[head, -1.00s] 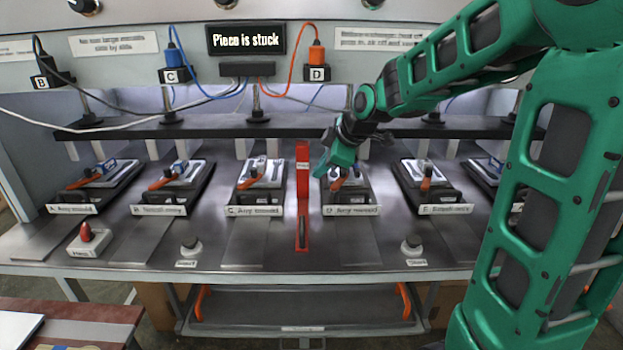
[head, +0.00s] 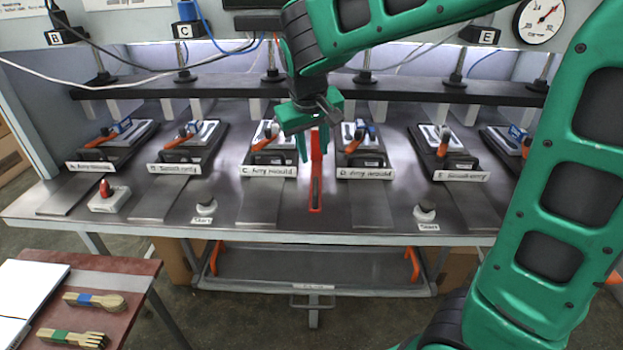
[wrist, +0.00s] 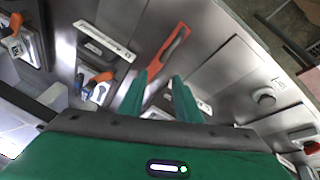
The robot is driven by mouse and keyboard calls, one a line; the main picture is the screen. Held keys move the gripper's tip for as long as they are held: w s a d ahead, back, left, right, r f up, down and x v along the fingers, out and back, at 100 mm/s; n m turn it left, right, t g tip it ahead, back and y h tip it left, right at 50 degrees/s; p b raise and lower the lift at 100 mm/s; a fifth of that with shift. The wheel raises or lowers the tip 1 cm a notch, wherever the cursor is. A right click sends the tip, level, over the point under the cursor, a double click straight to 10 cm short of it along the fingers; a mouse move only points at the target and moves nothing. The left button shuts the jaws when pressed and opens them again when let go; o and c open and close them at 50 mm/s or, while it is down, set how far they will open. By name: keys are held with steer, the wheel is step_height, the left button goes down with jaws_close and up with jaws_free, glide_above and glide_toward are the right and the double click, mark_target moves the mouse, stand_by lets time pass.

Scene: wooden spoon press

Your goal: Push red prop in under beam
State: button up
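The red prop (head: 316,185) stands on the metal bench between mould C and mould D, in front of the dark horizontal beam (head: 220,89). It also shows in the wrist view (wrist: 170,47), with a dark slot in its foot. My gripper (head: 318,157) is above the bench at the prop, pointing down. The prop's near part lies just beyond the fingertips.
Mould C (head: 268,158) and mould D (head: 362,155) flank the prop closely. Start knobs (head: 205,208) and (head: 425,212) and a red button box (head: 109,197) stand along the front edge. A side table (head: 130,268) with wooden cutlery is at lower left.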

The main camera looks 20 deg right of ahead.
mark_target(315, 183)
steer(key=s+a+r+m+h, duration=0.1)
steer(key=s+a+m+h, duration=0.1)
steer(key=s+a+m, duration=0.25)
steer(key=shift+g, duration=0.3)
steer(key=x, duration=1.1)
steer(key=shift+w+d+r, duration=0.15)
steer(key=shift+w+d, duration=0.1)
steer(key=shift+w, duration=0.2)
jaws_close()
